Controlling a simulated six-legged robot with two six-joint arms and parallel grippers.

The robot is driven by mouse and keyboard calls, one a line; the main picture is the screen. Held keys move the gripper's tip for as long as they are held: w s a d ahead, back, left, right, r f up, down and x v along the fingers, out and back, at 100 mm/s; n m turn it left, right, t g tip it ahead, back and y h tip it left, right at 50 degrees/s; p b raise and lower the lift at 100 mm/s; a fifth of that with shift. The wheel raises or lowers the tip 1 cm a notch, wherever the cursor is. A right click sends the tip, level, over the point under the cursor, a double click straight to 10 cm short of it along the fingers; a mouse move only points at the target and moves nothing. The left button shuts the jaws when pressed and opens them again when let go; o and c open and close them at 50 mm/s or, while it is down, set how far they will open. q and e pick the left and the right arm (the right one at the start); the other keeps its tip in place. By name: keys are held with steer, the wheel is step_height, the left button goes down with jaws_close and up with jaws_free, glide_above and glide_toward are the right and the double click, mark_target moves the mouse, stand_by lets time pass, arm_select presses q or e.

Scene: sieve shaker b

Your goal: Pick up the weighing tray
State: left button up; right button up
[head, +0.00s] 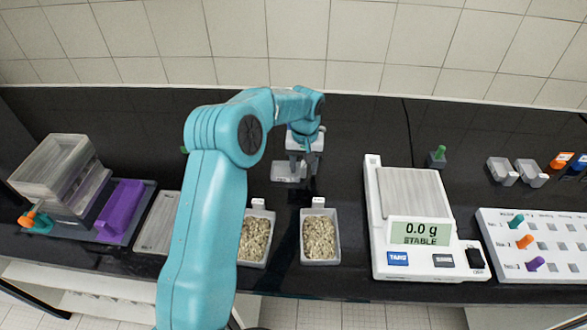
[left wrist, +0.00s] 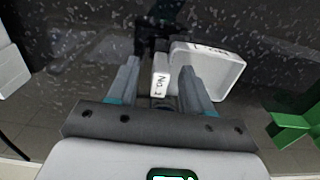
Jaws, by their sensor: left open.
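A small, empty pale weighing tray (head: 288,172) sits on the dark bench behind the gravel trays. In the left wrist view the tray (left wrist: 226,68) has a white tab (left wrist: 160,80) with black lettering. My left gripper (head: 303,168) hangs over the tray's right side, fingers pointing down. In the left wrist view the open jaws (left wrist: 160,78) have the tab between them in the picture, and one finger covers part of the tray. I cannot tell whether the fingers touch it. My right gripper is not in view.
Two gravel-filled trays (head: 320,240) (head: 256,242) stand in front. A balance (head: 430,263) reading 0.0 g is to the right. Two empty trays (head: 502,172) (head: 531,174) and a peg rack (head: 555,226) are farther right. Stacked clear boxes (head: 58,165) and a purple block (head: 120,207) stand left.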

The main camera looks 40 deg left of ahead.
arm_select(q)
steer(key=shift+s+a+f, duration=0.1)
steer(key=shift+s+f, duration=0.05)
steer(key=shift+f, duration=0.2)
steer(key=shift+r, duration=0.1)
steer(key=shift+d, duration=0.25)
steer(key=shift+c, duration=0.9)
steer(key=shift+a, duration=0.1)
steer(key=c, duration=0.5)
steer(key=shift+a, duration=0.1)
jaws_close()
